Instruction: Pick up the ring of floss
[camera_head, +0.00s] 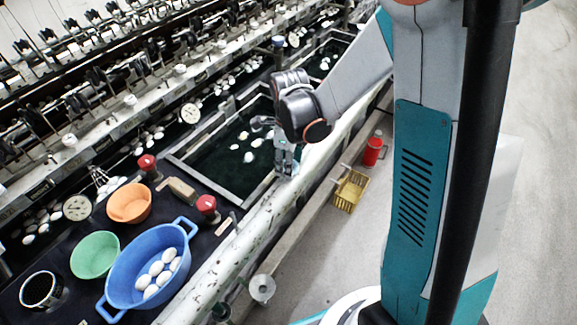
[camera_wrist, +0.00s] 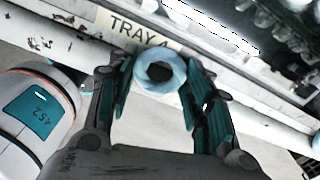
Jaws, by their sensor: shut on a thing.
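The ring of floss (camera_wrist: 160,88), pale blue with a dark hole, sits between the two teal fingers of my gripper (camera_wrist: 160,70) in the wrist view. The fingers are shut on its sides. In the head view my gripper (camera_head: 285,158) points down above the long worn white rail beside the dark basin. The ring cannot be made out there. Whether it touches the surface below is unclear.
A blue basin (camera_head: 118,285) of white cocoons, a green bowl (camera_head: 95,255) and an orange bowl (camera_head: 129,203) stand at lower left. A yellow crate (camera_head: 350,191) and a red container (camera_head: 373,152) are on the floor.

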